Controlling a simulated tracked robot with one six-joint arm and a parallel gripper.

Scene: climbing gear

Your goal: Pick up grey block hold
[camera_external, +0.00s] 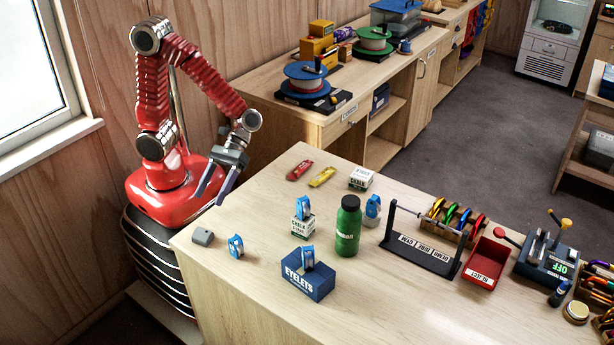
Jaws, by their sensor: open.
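The grey block hold (203,237) is a small grey block lying on the wooden table (420,318) near its left corner. My gripper (213,193) is at the end of the red arm, above the table's left edge, with its two long fingers pointing down. The fingers are apart and nothing shows between them. The gripper is above and slightly right of the grey block in the picture, not touching it.
A blue and white item (236,246) stands just right of the block. A blue EYELETS box (307,279), a chalk box (303,226) and a green bottle (347,226) stand further right. Red (299,170) and yellow (322,177) items lie behind. The front left tabletop is clear.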

